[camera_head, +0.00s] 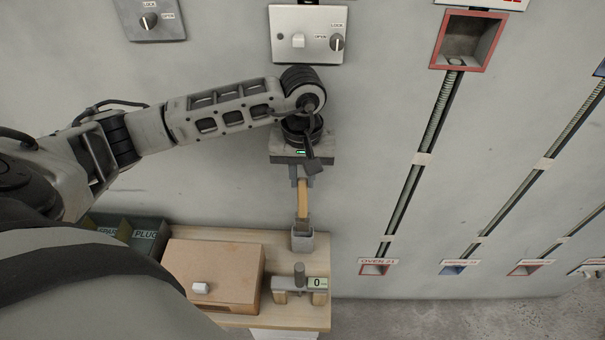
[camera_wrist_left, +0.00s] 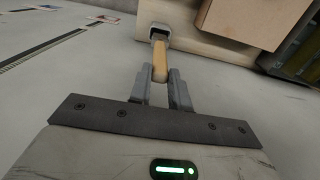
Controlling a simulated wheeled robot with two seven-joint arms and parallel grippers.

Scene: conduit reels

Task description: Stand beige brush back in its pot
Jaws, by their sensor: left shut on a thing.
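The beige brush (camera_head: 303,202) is upright below my left gripper (camera_head: 302,180), its handle pinched between the two fingers. It also shows between the fingers (camera_wrist_left: 161,82) in the left wrist view, where its handle (camera_wrist_left: 160,62) runs toward the pot. The grey square pot (camera_head: 303,242) stands on the wooden bench top, directly below the brush; it also shows in the left wrist view (camera_wrist_left: 153,27). The brush's dark lower end meets the pot's mouth; how deep it reaches is hidden. My right gripper is not in view.
A brown box (camera_head: 212,270) with a white knob sits left of the pot. A small device with a "0" display (camera_head: 318,284) is in front. Labelled bins (camera_head: 148,240) stand at the left. The grey wall with switch plates (camera_head: 308,35) and conduits rises behind.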

